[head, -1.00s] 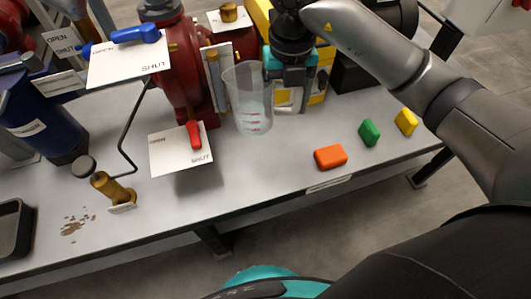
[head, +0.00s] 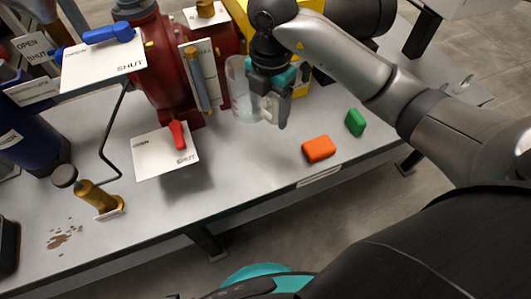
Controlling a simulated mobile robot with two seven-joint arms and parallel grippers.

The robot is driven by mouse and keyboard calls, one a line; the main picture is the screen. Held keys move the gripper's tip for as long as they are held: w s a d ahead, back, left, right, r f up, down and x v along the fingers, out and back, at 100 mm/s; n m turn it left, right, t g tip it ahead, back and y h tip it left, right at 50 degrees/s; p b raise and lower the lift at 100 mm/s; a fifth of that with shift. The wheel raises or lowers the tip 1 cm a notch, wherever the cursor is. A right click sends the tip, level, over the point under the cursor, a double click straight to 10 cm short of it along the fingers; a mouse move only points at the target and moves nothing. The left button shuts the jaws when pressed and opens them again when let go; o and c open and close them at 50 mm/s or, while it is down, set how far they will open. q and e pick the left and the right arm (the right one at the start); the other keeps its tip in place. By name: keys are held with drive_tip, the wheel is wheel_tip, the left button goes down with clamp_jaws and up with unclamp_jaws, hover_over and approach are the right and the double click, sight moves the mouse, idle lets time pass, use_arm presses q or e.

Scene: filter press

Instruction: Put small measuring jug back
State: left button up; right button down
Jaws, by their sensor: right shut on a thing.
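The small measuring jug (head: 238,88) is clear plastic and upright, beside the red pump body on the grey bench. My right gripper (head: 268,110) is at its right side, shut on it, and hides its handle and part of its wall. The jug's base is close to the bench top; I cannot tell whether it touches. My left gripper is not in view.
A red pump (head: 172,70) and a gauge tube on a white plate (head: 196,80) stand just left of the jug. An orange block (head: 318,149) and a green block (head: 355,122) lie to the right. A red lever (head: 177,134) sits on a white OPEN/SHUT plate in front.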

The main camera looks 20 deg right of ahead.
use_arm(q)
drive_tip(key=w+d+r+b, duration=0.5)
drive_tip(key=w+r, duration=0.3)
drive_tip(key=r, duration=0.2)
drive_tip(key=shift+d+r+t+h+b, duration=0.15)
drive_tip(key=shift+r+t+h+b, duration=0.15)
drive_tip(key=shift+b, duration=0.35)
use_arm(e)
drive_tip(key=shift+f, duration=8.6)
drive_tip(key=shift+f, duration=0.15)
unclamp_jaws()
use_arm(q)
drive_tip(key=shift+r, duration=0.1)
